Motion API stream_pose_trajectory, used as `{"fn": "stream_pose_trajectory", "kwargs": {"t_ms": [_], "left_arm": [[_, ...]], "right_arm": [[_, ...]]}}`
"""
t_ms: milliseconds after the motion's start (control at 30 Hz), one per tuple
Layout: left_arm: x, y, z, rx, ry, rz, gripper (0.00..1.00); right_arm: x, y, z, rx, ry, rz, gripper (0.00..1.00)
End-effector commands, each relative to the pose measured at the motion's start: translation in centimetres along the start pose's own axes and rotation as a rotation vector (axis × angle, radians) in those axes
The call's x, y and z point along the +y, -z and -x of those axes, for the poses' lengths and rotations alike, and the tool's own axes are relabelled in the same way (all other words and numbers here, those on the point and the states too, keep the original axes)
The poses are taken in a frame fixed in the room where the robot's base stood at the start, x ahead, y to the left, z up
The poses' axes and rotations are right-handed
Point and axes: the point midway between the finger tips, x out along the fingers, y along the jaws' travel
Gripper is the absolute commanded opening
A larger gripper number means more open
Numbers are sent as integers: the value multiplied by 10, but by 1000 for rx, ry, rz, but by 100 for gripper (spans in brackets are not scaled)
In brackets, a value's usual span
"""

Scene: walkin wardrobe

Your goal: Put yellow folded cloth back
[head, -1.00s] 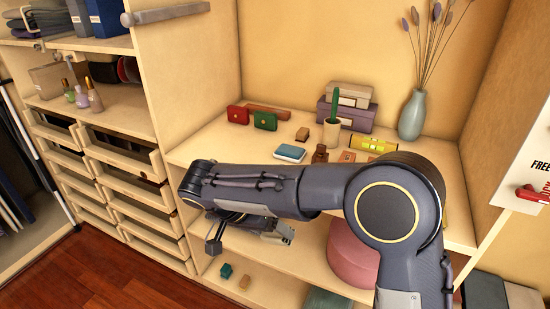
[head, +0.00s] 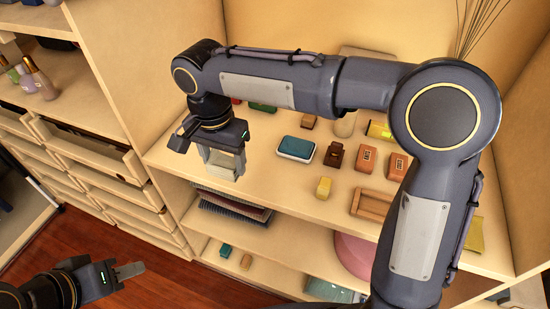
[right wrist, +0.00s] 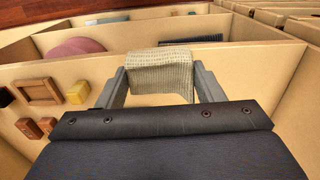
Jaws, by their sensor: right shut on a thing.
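My right gripper (head: 222,170) is shut on a pale yellow-beige folded cloth (head: 224,158). It holds the cloth near the front left edge of the upper shelf board (head: 265,185). In the right wrist view the woven cloth (right wrist: 162,62) hangs folded between the two fingers. Whether it touches the board I cannot tell. A stack of dark folded cloths (head: 235,206) lies in the compartment below. My left gripper (head: 128,272) is low at the left, over the floor, away from the shelves; its jaw opening is not clear.
A blue case (head: 296,148), brown boxes (head: 397,166), a small yellow block (head: 323,188) and a wooden frame (head: 372,205) stand on the upper board. A yellow-olive flat item (head: 475,235) lies at its right. Drawers (head: 95,165) are at the left.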

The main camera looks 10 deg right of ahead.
Motion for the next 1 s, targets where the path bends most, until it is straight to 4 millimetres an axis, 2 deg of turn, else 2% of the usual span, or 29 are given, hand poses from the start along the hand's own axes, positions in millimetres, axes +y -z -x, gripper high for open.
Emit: {"fn": "stream_pose_trajectory", "kwargs": {"t_ms": [167,467,600,933,1000], "left_arm": [[1,1,3,1,0,0,36],[6,6,13,1,0,0,36],[7,7,15,1,0,0,36],[8,9,18,0,0,0,36],[8,9,19,1,0,0,36]], "right_arm": [[15,17,-8,-7,5,-5,40],[64,72,-42,-9,3,-7,40],[76,86,-71,-9,3,-4,40],[91,103,-99,-7,5,-2,40],[92,104,-111,-9,3,1,40]]}}
